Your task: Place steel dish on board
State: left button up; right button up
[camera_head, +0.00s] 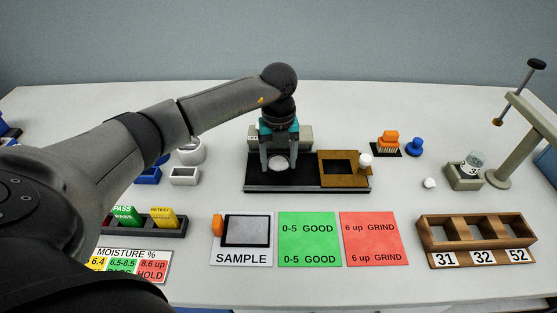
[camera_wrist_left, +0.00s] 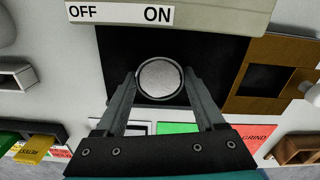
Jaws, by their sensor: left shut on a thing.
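The steel dish (camera_head: 279,163) is a small round grey dish between the fingers of my left gripper (camera_head: 279,170), over the black base of a device. In the left wrist view the dish (camera_wrist_left: 160,79) sits between the two fingertips (camera_wrist_left: 161,82), which are shut on it. I cannot tell whether it touches the black base. A light board marked SAMPLE (camera_head: 242,258) with a dark square lies in front, nearer me and to the left of the gripper. The dark square is bare. My right gripper is not in view.
The device has a black base (camera_head: 310,187), an OFF/ON panel (camera_wrist_left: 190,12) and a brown frame (camera_head: 328,156). Green (camera_head: 309,246) and red (camera_head: 374,246) cards lie right of the SAMPLE board. An orange piece (camera_head: 217,226) stands at its left edge. A wooden rack (camera_head: 431,250) stands right.

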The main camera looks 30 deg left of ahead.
aim_at(278, 163)
pick_arm(q)
jog(key=o, duration=1.4)
jog(key=shift+o, duration=0.2)
jog(key=shift+r, duration=0.25)
notch_tip(278, 163, up, 12)
jog(key=p, duration=0.1)
jog(key=shift+f+p, duration=0.15)
jog(key=shift+p, duration=0.15)
